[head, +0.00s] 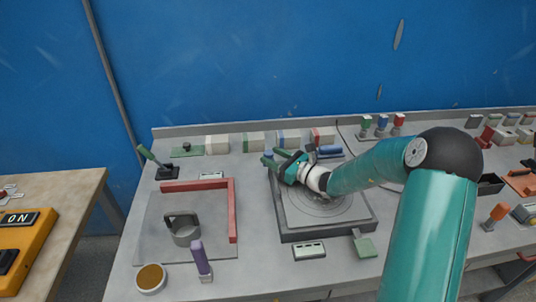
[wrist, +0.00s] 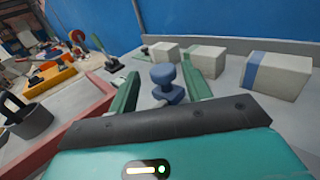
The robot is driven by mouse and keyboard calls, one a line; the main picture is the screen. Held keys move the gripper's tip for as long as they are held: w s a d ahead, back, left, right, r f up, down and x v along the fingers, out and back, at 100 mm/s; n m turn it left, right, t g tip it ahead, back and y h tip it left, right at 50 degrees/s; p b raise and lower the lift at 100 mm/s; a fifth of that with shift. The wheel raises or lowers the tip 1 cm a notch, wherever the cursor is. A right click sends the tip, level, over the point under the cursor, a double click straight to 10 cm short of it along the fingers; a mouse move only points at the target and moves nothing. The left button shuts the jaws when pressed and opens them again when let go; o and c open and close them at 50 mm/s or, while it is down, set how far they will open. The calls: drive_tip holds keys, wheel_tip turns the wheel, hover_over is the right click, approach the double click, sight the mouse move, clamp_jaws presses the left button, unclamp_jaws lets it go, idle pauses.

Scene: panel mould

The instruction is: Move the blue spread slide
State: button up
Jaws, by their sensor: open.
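A blue knob-shaped slide handle (wrist: 167,84) with a flat base stands upright on the grey bench in the wrist view. It sits between the two green fingers of my gripper (wrist: 160,70), with a gap visible on both sides. My gripper is open and holds nothing. In the head view my gripper (head: 272,160) reaches over the back left corner of a square grey plate with a round disc (head: 325,213). A bit of blue (head: 268,155) shows at its fingertips; most of the handle is hidden there.
Several pale blocks with coloured bands (head: 253,142) line the back of the bench. A blue bar (head: 330,150) lies behind the disc.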

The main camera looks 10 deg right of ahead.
drive_tip(key=v, duration=1.1)
drive_tip(key=s+a+r+n+g, duration=0.1)
drive_tip(key=s+a+n+g, duration=0.1)
drive_tip(key=n, duration=0.1)
drive_tip(key=s+a+r+n+g, duration=0.1)
drive_tip(key=s+a+n+g, duration=0.1)
drive_tip(key=s+a+n, duration=0.1)
drive_tip(key=s+a+r+n+g, duration=0.2)
drive_tip(key=a, duration=0.1)
drive_tip(key=shift+s+a+n+g, duration=0.2)
drive_tip(key=shift+s+n+g, duration=0.1)
drive_tip(key=shift+n+g, duration=0.1)
drive_tip(key=s+a+r+n+g+h, duration=0.2)
drive_tip(key=s+a+n+g+h, duration=0.1)
drive_tip(key=s+n, duration=0.4)
drive_tip(key=s+d+r+n+t+h, duration=0.1)
drive_tip(key=s+d+r+n+h, duration=0.3)
drive_tip(key=s, duration=0.4)
drive_tip(key=s+d+r+n+t+h, duration=0.1)
drive_tip(key=s+d+r+n+h, duration=0.3)
drive_tip(key=s+n, duration=0.3)
drive_tip(key=shift+s+t+h, duration=0.3)
drive_tip(key=shift+s+h, duration=0.2)
drive_tip(key=shift+h, duration=0.4)
